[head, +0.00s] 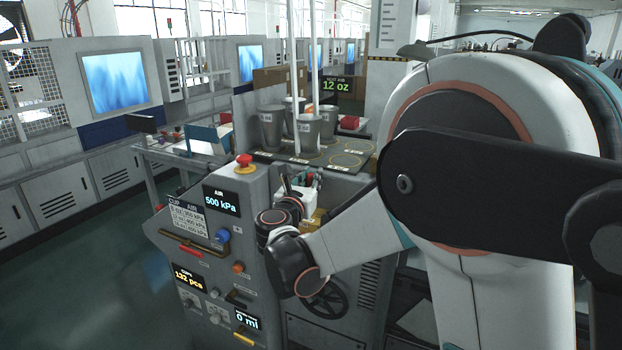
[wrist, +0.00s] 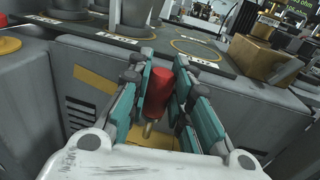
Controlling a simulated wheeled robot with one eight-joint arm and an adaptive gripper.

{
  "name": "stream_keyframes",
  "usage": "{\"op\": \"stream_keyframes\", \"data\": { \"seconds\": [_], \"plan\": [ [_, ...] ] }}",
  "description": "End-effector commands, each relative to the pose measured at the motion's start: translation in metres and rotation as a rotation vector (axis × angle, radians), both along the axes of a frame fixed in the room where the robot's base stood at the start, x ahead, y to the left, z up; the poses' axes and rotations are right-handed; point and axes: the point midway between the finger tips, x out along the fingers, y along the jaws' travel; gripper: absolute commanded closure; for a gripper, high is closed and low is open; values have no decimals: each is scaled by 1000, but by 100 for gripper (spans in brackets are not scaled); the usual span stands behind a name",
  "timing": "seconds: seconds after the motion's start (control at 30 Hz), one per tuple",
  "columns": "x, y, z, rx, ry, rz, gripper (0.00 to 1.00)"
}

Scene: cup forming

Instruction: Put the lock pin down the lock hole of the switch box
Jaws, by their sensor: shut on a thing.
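The lock pin has a red grip (wrist: 158,92) and a thin brass-coloured shaft (wrist: 149,129) below it. My gripper (wrist: 164,78) is shut on the red grip, with teal fingers on both sides. In the head view my gripper (head: 305,180) is beside the grey machine, under the edge of its dark top; the pin is too small to make out there. A yellow surface (wrist: 152,139) shows below the pin in the wrist view, partly hidden by my gripper. I cannot tell for sure whether it is the switch box. No lock hole can be made out.
Grey cups (head: 271,128) stand on the machine's dark top (head: 344,170) above my gripper. The machine's front panel has a red emergency button (head: 244,160), a blue knob (head: 222,235) and displays.

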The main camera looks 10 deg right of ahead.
Motion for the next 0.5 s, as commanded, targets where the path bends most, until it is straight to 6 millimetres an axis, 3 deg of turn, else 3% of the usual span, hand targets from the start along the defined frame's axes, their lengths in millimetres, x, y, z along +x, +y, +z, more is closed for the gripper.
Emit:
{"op": "stream_keyframes", "data": {
  "seconds": [0.5],
  "plan": [
    [0, 0, -25, 0, 0, 0, 100]
  ]
}}
